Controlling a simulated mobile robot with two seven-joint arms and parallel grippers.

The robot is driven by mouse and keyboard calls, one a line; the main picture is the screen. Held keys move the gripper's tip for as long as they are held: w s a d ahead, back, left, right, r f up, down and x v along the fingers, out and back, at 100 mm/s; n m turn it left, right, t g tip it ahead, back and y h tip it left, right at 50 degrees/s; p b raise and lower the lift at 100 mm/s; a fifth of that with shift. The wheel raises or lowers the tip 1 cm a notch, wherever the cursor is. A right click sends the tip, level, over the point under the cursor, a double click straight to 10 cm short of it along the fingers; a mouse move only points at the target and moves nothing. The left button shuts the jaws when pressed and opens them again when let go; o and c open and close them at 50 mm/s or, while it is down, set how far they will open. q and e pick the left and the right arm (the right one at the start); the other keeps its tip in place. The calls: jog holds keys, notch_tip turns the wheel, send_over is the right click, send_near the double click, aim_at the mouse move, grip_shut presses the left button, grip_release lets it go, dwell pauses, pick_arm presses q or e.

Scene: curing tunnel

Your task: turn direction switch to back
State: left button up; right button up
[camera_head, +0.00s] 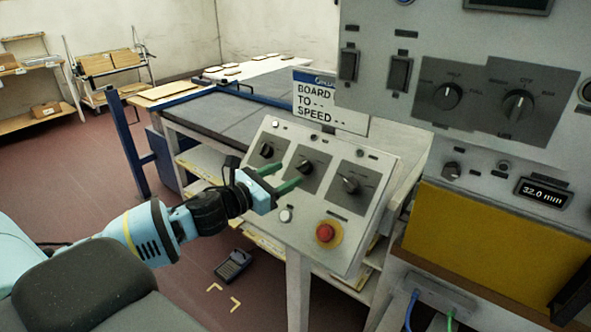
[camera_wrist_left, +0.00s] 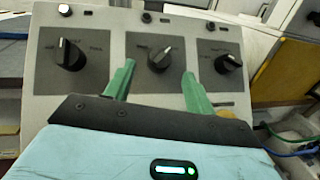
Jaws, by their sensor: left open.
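The sloped grey control panel (camera_head: 300,222) carries three black rotary switches in a row, each on a dark plate. They are the left switch (camera_head: 266,150), the middle switch (camera_head: 304,167) and the right switch (camera_head: 350,185). Their labels are too small to tell which is the direction switch. My left gripper (camera_head: 291,173) is open, its green fingers pointing at the middle switch. In the left wrist view the middle switch (camera_wrist_left: 159,58) shows between and beyond the fingertips (camera_wrist_left: 158,70), its pointer up and slightly right. I cannot tell whether the fingers touch it. My right gripper is out of view.
A red mushroom button (camera_head: 325,232) on a yellow base and a white button (camera_head: 286,215) sit below the switches. A tall grey cabinet (camera_head: 440,55) with more knobs stands at right, above a yellow panel (camera_head: 490,235). A handset (camera_head: 233,265) lies on the floor.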

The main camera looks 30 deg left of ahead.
aim_at(299, 168)
pick_arm(q)
jog(key=shift+x, duration=2.15)
jog(key=c, duration=1)
